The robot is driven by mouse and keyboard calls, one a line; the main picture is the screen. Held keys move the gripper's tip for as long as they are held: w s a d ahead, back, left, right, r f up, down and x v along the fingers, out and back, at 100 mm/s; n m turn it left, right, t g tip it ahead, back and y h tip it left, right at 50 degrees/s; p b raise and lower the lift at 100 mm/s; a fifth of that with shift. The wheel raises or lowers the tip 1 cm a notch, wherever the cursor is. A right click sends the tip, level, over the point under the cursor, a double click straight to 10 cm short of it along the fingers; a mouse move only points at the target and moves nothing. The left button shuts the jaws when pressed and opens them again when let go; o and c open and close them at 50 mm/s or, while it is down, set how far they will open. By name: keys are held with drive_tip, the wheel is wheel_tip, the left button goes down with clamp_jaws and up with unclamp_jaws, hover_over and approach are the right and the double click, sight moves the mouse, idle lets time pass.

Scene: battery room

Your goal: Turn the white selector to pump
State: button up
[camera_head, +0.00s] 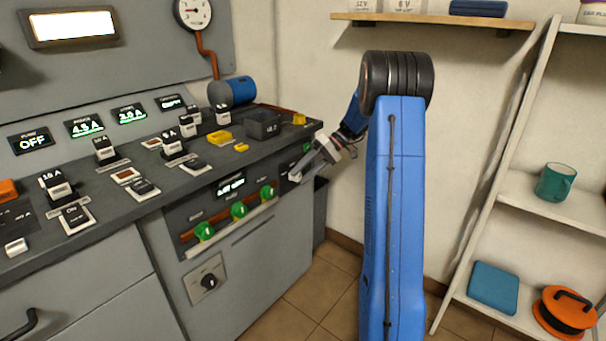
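A small white piece that looks like the white selector (294,177) shows on a dark panel at the right end of the bench front. It is small and partly covered, so its pointing direction and the label pump are not readable. My gripper (308,167) reaches in from the right, with its grey fingers in front of that panel. The fingertips are at or very near the white piece; I cannot tell whether they touch it. Whether the fingers are open or shut on it is too small to tell.
Green knobs (239,209) sit above a pale rail (232,230) left of my gripper. A black rotary knob (209,281) is lower down. Battery-like blocks and a dark bin (263,125) stand on the bench top.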

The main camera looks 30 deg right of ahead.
drive_tip(key=v, duration=1.7)
drive_tip(key=shift+d, duration=0.15)
drive_tip(key=shift+s+r, duration=0.1)
drive_tip(key=s+a+r+h, duration=0.2)
drive_tip(key=s+a, duration=0.3)
drive_tip(key=a, duration=0.3)
drive_tip(key=s+a+r+m+h, duration=0.1)
drive_tip(key=s+a+h, duration=0.1)
drive_tip(key=s+a, duration=0.45)
drive_tip(key=s+a+r+h, duration=0.2)
drive_tip(key=s+a, duration=0.1)
drive_tip(key=a, duration=0.7)
drive_tip(key=s+a+f+t+h, duration=0.1)
drive_tip(key=s+a+f, duration=0.2)
drive_tip(key=s, duration=0.5)
drive_tip(key=s+a+f+t+h, duration=0.1)
drive_tip(key=s+a+f+h, duration=0.1)
drive_tip(key=s, duration=0.6)
drive_tip(key=s+a+f+t+h, duration=0.1)
drive_tip(key=s+a+f, duration=0.3)
drive_tip(key=s, duration=0.4)
drive_tip(key=shift+s+f+m, duration=0.15)
drive_tip(key=shift+f+m, duration=0.15)
drive_tip(key=shift+f, duration=0.1)
